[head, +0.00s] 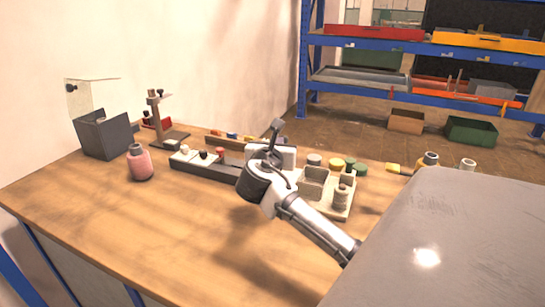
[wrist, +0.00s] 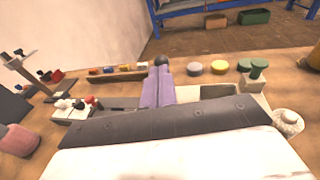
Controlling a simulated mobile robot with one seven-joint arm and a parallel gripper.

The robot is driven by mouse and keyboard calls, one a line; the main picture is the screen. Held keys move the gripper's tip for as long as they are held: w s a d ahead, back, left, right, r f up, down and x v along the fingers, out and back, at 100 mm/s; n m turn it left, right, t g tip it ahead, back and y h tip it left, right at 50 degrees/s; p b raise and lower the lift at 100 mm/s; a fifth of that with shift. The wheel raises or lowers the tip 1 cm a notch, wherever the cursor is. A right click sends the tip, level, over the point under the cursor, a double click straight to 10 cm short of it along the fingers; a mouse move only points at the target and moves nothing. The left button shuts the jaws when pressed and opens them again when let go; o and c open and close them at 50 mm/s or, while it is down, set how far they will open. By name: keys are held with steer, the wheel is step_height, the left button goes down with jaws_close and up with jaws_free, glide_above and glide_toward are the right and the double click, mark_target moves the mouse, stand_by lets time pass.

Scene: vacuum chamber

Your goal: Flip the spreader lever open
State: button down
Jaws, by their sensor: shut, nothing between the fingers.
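My gripper (head: 277,126) is above the far middle of the wooden table, its fingers together and pointing up and away from the arm. In the wrist view the shut fingers (wrist: 161,80) show as a purple-grey column with a dark tip, and nothing is held. I cannot say for sure which part is the spreader lever. A grey post stand (head: 155,115) with a crossbar is left of my gripper, and also shows in the wrist view (wrist: 27,72). A low dark strip with a white block and red, black and white knobs (head: 200,157) lies between them, apart from my gripper.
A pink jar (head: 140,163) and dark open box (head: 103,133) stand at the left. A beige organizer (head: 328,205) and several round lids (head: 337,164) are right of my gripper. The table's front left is clear. A grey surface (head: 450,240) fills the lower right.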

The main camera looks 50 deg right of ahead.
steer(key=b+v, duration=0.1)
steer(key=v, duration=0.4)
steer(key=shift+f, duration=0.1)
stand_by(0.4)
